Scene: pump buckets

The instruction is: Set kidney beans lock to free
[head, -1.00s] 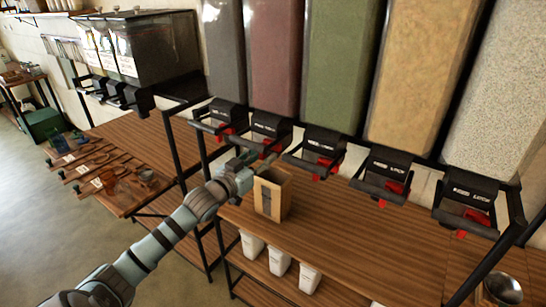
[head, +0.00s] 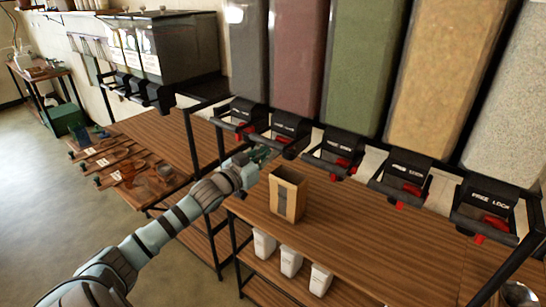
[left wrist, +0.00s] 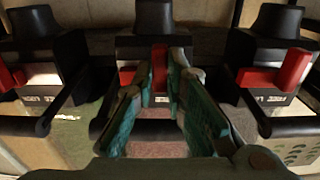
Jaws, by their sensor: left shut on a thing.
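The kidney beans dispenser is the dark red bin (head: 297,65), second from the left in the row. Its black spout housing (head: 284,130) carries the lock, a red lever (left wrist: 159,66) that shows between my fingers in the left wrist view. My left gripper (head: 265,155) reaches up to this housing from the front. In the left wrist view its teal fingers (left wrist: 162,75) stand on either side of the red lever and are shut on it. The fingers hide part of the lever and the lock label. My right gripper is out of view.
Neighbouring spouts with red levers (left wrist: 290,70) stand close on both sides. An open brown box (head: 289,197) stands on the wooden counter (head: 345,220) below. White containers (head: 291,262) sit on the lower shelf. Several scoops and cups lie on a side table at left.

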